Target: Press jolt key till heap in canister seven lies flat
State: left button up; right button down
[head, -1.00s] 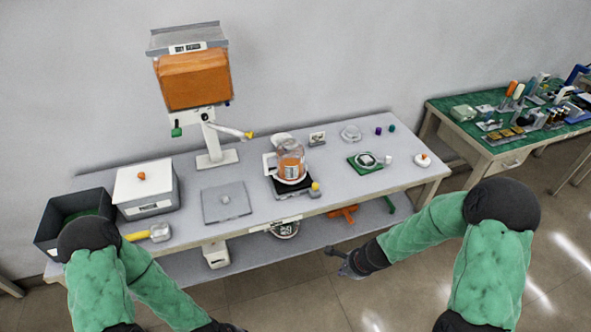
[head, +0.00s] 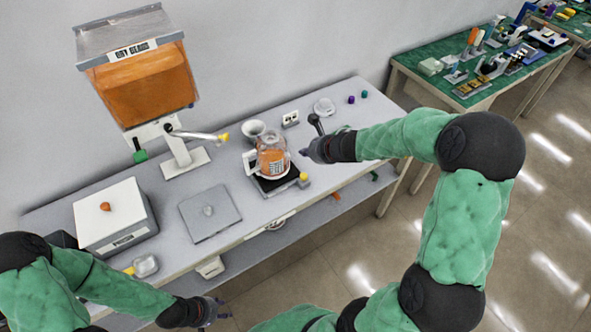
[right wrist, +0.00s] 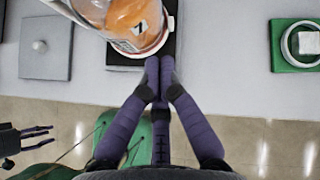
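A clear canister (head: 272,157) with orange contents and a white label stands on a black base (head: 262,188); it also shows at the top of the right wrist view (right wrist: 140,18). Its number and the shape of the heap are too small to tell. A yellow knob (head: 304,176), likely the jolt key, sits at the base's front right corner. My right gripper (head: 306,153) is just right of the canister, above the table. In the right wrist view its fingers (right wrist: 160,64) are together with nothing between them. My left gripper (head: 213,311) is open and empty, in front of the table.
A dry beads hopper (head: 145,85) with a spout stands at the back left. A white lidded box (head: 115,215) and a grey plate (head: 210,210) lie left of the canister. A funnel-like white cup (head: 254,130) stands behind it. A green board (right wrist: 293,52) lies to the right.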

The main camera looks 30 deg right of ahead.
aim_at(305, 177)
jog(key=shift+f, duration=0.1)
dwell(0.3)
notch_tip(305, 177, down, 9)
jog(key=b, duration=0.8)
jog(key=shift+r, duration=0.2)
dwell(1.0)
jog(key=shift+f+b, duration=0.45)
jog(key=shift+b, duration=0.2)
jog(key=shift+s+f+b, duration=0.1)
jog(key=shift+f+b, duration=0.6)
dwell(0.7)
jog(key=shift+r, duration=0.2)
jog(key=shift+r+p, duration=0.95)
jog(key=shift+p, duration=0.1)
jog(key=shift+r, duration=0.15)
